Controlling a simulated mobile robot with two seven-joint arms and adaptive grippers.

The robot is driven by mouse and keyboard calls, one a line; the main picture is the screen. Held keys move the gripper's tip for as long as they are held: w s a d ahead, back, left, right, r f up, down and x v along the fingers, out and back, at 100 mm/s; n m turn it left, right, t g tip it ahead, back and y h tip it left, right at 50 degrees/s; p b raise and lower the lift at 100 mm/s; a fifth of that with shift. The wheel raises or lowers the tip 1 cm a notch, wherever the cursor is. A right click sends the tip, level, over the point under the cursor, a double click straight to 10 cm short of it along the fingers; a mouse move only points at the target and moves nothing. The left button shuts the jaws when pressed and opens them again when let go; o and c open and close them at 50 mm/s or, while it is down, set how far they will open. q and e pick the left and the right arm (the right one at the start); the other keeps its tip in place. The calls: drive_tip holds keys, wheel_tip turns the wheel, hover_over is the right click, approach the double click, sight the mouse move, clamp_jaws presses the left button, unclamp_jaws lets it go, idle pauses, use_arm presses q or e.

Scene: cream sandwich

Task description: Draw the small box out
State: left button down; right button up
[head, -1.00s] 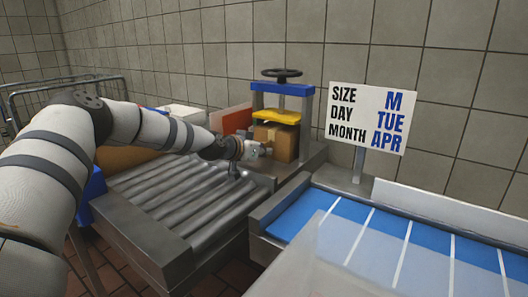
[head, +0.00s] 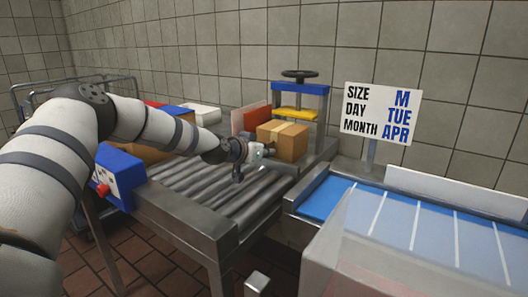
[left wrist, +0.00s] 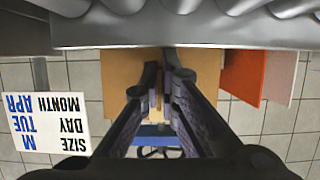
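The small box (head: 284,142) is brown cardboard with pale tape across its top. It sits at the far end of the roller table, in front of the press. My left gripper (head: 262,154) reaches in from the left to its near side. In the left wrist view the fingers (left wrist: 165,78) are close together, with a narrow tan strip between them and the small box (left wrist: 120,70) right behind. They look shut on part of the box; the exact contact is hidden. My right gripper is out of view.
The press (head: 299,92) has a yellow plate (head: 295,113) and a handwheel. The rollers (head: 225,192) are clear in front. A sign (head: 382,113) and a blue belt (head: 325,197) stand to the right. A blue control box (head: 122,172) with a red button is on the left.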

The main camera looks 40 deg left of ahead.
use_arm(q)
drive_tip(key=shift+s+f+g, duration=0.15)
drive_tip(key=shift+s+f, duration=0.1)
drive_tip(key=shift+f, duration=0.35)
drive_tip(key=shift+s+f+g, duration=0.15)
drive_tip(key=shift+s+f, duration=0.1)
drive_tip(key=shift+f, duration=0.3)
drive_tip(key=c, duration=1.7)
unclamp_jaws()
drive_tip(key=shift+w+f, duration=0.1)
drive_tip(key=v, duration=0.2)
drive_tip(key=r+v, duration=0.1)
drive_tip(key=v, duration=0.5)
drive_tip(key=shift+w+r, duration=0.35)
drive_tip(key=shift+w, duration=0.1)
